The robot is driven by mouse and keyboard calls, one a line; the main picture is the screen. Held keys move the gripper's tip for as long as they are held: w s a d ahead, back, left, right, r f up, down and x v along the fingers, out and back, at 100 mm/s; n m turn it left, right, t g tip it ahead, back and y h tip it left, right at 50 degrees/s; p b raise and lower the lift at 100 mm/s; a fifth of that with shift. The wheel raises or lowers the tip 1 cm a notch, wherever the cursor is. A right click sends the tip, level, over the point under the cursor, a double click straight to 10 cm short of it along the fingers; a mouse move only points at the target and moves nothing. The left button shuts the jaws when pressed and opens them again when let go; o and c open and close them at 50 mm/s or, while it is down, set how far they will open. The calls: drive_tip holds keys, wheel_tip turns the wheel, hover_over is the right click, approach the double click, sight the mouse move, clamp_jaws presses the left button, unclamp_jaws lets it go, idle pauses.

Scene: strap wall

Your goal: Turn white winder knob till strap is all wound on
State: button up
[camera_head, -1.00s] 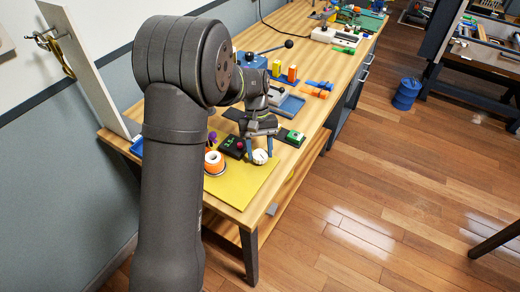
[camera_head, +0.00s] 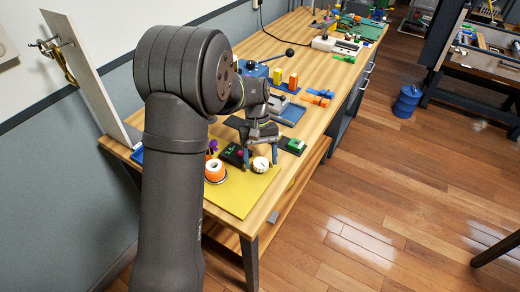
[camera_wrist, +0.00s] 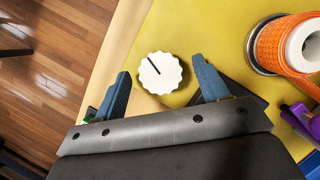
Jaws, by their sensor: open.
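The white winder knob (camera_wrist: 160,73) has a scalloped rim and a black line on top that points to the upper left in the wrist view. In the head view the knob (camera_head: 261,164) sits on the yellow mat. My gripper (camera_wrist: 163,76) is open, with one blue finger on each side of the knob and a visible gap to both. The orange strap (camera_wrist: 270,45) is wrapped around a white-cored spool to the right in the wrist view. The spool (camera_head: 214,166) also shows left of the knob in the head view. How much strap is loose is hard to tell.
The yellow mat (camera_head: 240,199) covers the near end of the wooden bench. A purple part (camera_wrist: 305,121) is at the wrist view's right edge. A small green-topped block (camera_head: 294,145) stands just right of my gripper. The mat's front part is clear.

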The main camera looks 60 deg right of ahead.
drive_tip(key=v, duration=1.7)
drive_tip(key=shift+r, duration=0.25)
drive_tip(key=shift+f, duration=0.1)
drive_tip(key=x, duration=1.7)
drive_tip(key=shift+f, duration=0.2)
